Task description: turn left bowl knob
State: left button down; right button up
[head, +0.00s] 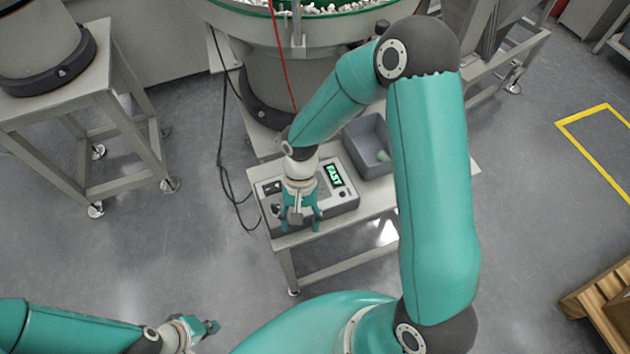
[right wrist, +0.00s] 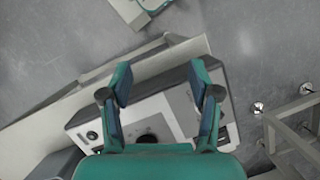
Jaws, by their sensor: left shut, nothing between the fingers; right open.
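A grey control box (head: 345,204) with a lit green display reading FAST (head: 335,174) stands on a light bench below the bowl feeder. A dark round knob (right wrist: 147,138) shows on its pale panel in the right wrist view, close to my palm. My right gripper (head: 300,222) is over the left part of the box, pointing down with its fingers apart. In the right wrist view its fingers (right wrist: 160,80) have nothing gripped between them. Contact with the box cannot be told. My left gripper (head: 209,327) is shut and empty, low over the floor, away from the box.
A bowl feeder with a green rim (head: 335,14) and white parts stands behind the box. A grey bin (head: 363,137) is right of the box. Dark cables (head: 226,175) hang at left. Another stand (head: 85,95) is further left.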

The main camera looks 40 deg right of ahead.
jog(key=w+d+r+m+t+h+b, duration=0.15)
jog(key=w+d+r, duration=0.25)
jog(key=r, duration=0.4)
jog(key=w+d+r+m+t+h, duration=0.1)
jog(key=w+d+r+t, duration=0.2)
jog(key=r, duration=0.5)
jog(key=shift+g, duration=0.75)
jog(key=f, duration=0.5)
jog(key=d+f, duration=0.1)
jog(key=f, duration=0.5)
jog(key=f+b, duration=0.1)
jog(key=f, duration=0.4)
jog(key=shift+w+d+f, duration=0.15)
jog(key=shift+w+f, duration=0.05)
jog(key=shift+f, duration=0.05)
